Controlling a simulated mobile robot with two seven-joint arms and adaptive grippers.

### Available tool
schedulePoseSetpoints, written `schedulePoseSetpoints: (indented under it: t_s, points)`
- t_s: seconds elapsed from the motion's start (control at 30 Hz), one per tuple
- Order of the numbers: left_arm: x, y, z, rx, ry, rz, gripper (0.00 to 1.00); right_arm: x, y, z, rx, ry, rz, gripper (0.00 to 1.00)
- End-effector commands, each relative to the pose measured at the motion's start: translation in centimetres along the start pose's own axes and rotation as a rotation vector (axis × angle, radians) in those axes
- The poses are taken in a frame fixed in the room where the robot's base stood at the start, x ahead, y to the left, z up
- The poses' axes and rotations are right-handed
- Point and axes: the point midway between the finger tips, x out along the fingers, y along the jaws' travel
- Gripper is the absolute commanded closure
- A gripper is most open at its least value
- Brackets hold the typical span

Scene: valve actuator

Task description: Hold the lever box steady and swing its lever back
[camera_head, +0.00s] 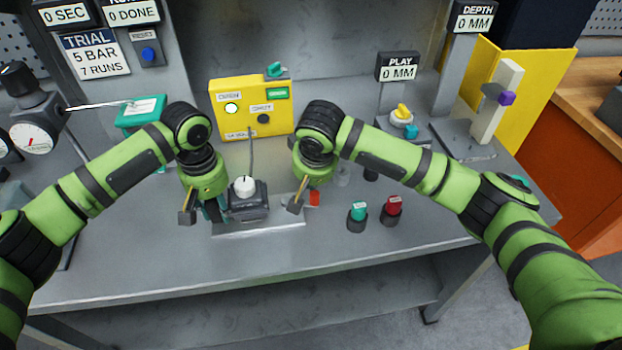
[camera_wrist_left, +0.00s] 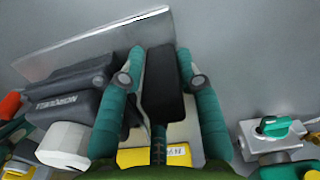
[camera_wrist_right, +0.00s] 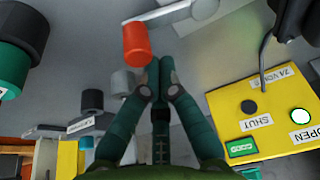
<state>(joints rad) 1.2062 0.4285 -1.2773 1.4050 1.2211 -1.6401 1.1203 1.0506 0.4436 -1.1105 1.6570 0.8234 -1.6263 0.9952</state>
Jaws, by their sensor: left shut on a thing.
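The lever box (camera_head: 247,203) is a dark block with a white round knob (camera_head: 244,186) on a metal plate. It also shows in the left wrist view (camera_wrist_left: 68,98). My left gripper (camera_head: 212,208) is at its left end, its fingers on either side of a black end piece (camera_wrist_left: 163,80) that seems to belong to the box. The lever's red tip (camera_head: 314,198) is right of the box. In the right wrist view this red tip (camera_wrist_right: 137,44) hangs on a pale metal arm (camera_wrist_right: 170,11). My right gripper (camera_wrist_right: 159,70) is shut and empty, close beside the tip; contact is unclear.
A yellow panel (camera_head: 226,122) with open and shut lamps stands behind. A teal knob (camera_head: 357,212) and a red knob (camera_head: 393,206) stand to the right. A gauge (camera_head: 33,135) is at the left. The bench front (camera_head: 180,262) is clear.

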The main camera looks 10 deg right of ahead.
Motion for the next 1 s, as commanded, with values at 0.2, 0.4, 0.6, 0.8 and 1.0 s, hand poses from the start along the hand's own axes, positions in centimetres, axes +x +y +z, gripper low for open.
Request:
schedulePoseSetpoints:
  t_s: [0.2,0.4,0.6,0.8,1.0]
  points:
    - [0.1,0.0,0.1,0.002,-0.003,0.0,1.0,-0.1,0.0,0.2,0.0,0.0,0.001,1.0]
    - [0.1,0.1,0.1,0.002,-0.003,0.0,1.0,-0.1,0.0,0.4,0.0,-0.002,0.0,1.0]
    - [0.1,0.1,0.1,0.001,-0.003,0.0,1.0,-0.2,0.0,0.7,-0.001,-0.001,-0.001,1.0]
    - [0.1,0.0,0.1,-0.001,-0.002,0.001,1.0,-0.2,0.0,1.0,-0.001,-0.003,0.0,1.0]
    - [0.1,0.0,0.0,-0.002,-0.001,0.001,1.0,-0.4,-0.1,1.6,-0.002,-0.005,-0.001,1.0]
